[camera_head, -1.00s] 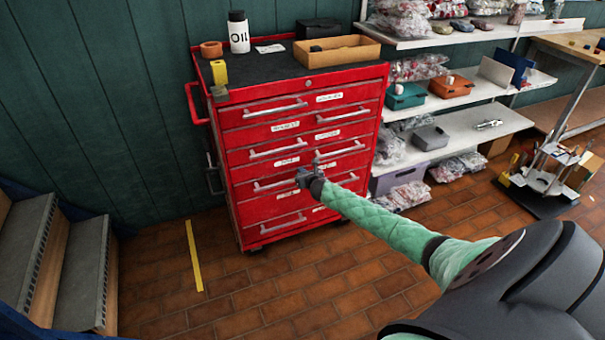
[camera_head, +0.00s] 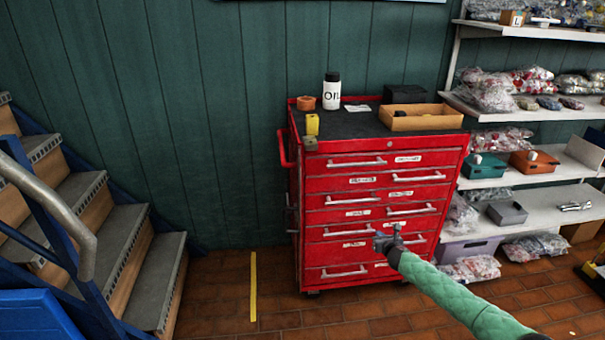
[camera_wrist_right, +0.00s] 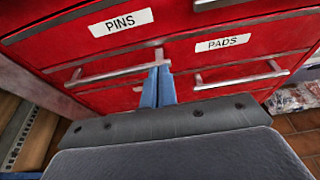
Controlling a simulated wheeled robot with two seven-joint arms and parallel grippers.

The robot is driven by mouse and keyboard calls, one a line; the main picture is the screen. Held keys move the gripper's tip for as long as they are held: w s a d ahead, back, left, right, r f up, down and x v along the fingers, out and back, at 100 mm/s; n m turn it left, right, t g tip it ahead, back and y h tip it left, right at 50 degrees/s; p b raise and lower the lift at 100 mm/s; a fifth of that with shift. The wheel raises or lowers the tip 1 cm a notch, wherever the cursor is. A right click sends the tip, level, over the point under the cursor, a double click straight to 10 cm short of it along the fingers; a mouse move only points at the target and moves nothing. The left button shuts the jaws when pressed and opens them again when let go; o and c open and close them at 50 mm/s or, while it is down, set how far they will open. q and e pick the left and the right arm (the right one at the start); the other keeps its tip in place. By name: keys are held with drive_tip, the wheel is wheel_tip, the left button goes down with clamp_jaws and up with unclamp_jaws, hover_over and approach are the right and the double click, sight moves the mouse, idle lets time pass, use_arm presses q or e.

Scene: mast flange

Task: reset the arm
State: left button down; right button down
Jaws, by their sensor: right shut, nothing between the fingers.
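My right gripper (camera_head: 387,240) is in front of the lower drawers of the red tool cabinet (camera_head: 312,240), on a green-sleeved arm coming in from the lower right. In the right wrist view its blue fingers (camera_wrist_right: 158,86) are shut together and empty. They point at the drawer fronts, between the handle under the "PINS" label (camera_wrist_right: 121,22) and the handle under the "PADS" label (camera_wrist_right: 223,43). Whether the fingertips touch the cabinet I cannot tell. All the drawers look closed. My left gripper is not in view.
On the cabinet top stand a white oil bottle (camera_head: 331,91), a yellow item (camera_head: 312,124), an orange roll (camera_head: 306,103) and an open cardboard tray (camera_head: 427,117). Stairs (camera_head: 150,270) are at left, loaded shelves (camera_head: 540,195) at right. Floor with a yellow strip (camera_head: 253,287) lies clear left of the cabinet.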

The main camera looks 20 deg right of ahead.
drive_tip(key=s+a+r+m+g+h, duration=0.2)
drive_tip(key=a+r+m, duration=0.3)
drive_tip(key=m, duration=0.6)
drive_tip(key=s+a+r+m+g+h, duration=0.25)
drive_tip(key=a+r+m, duration=0.2)
drive_tip(key=m, duration=0.65)
drive_tip(key=s+a+r+m+g+y, duration=0.1)
drive_tip(key=s+a+m+y, duration=0.15)
drive_tip(key=s+a, duration=0.8)
drive_tip(key=s+a+m+g+y, duration=0.2)
drive_tip(key=s+a+m, duration=0.2)
drive_tip(key=s+a, duration=0.7)
drive_tip(key=s+a+r+m+g+y+p, duration=0.15)
drive_tip(key=s+a+y, duration=0.25)
drive_tip(key=s+a, duration=0.95)
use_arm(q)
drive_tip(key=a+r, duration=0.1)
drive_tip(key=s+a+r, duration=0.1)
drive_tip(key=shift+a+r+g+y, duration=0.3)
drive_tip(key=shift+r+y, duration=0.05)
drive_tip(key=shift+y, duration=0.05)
use_arm(e)
drive_tip(key=s+a+f+g, duration=0.1)
drive_tip(key=s+a+f, duration=0.1)
drive_tip(key=s, duration=0.5)
drive_tip(key=s+a+f+m+g+y, duration=0.1)
drive_tip(key=s+a+f, duration=0.2)
drive_tip(key=s, duration=0.5)
drive_tip(key=shift+f+g, duration=0.3)
drive_tip(key=shift+g, duration=0.1)
